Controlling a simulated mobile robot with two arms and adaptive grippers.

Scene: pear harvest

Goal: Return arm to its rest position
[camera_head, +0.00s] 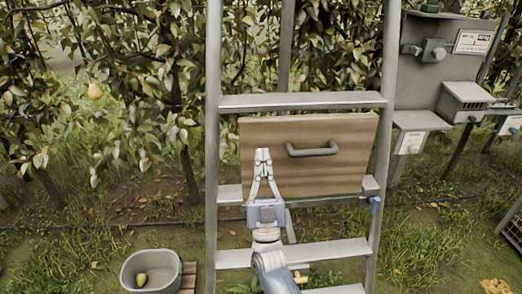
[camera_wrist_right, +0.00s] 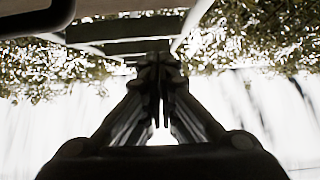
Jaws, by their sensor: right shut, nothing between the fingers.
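My right gripper (camera_head: 263,155) is in the middle of the head view, in front of a wooden panel (camera_head: 345,178) with a dark handle (camera_head: 313,149). Its fingers point up, are closed together and hold nothing. It is to the left of the handle and apart from it. In the right wrist view the fingertips (camera_wrist_right: 160,65) meet, with a dark curved bar at the upper left. My right arm (camera_head: 272,270) comes up from the bottom of the head view. My left gripper is in neither view.
A metal ladder (camera_head: 300,101) stands around the panel. A grey bucket (camera_head: 152,262) with a pear (camera_head: 141,280) in it is at the lower left. A pear (camera_head: 95,90) hangs in the trees. A grey machine (camera_head: 446,60) stands at the upper right, and a crate (camera_head: 513,228) at the right edge.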

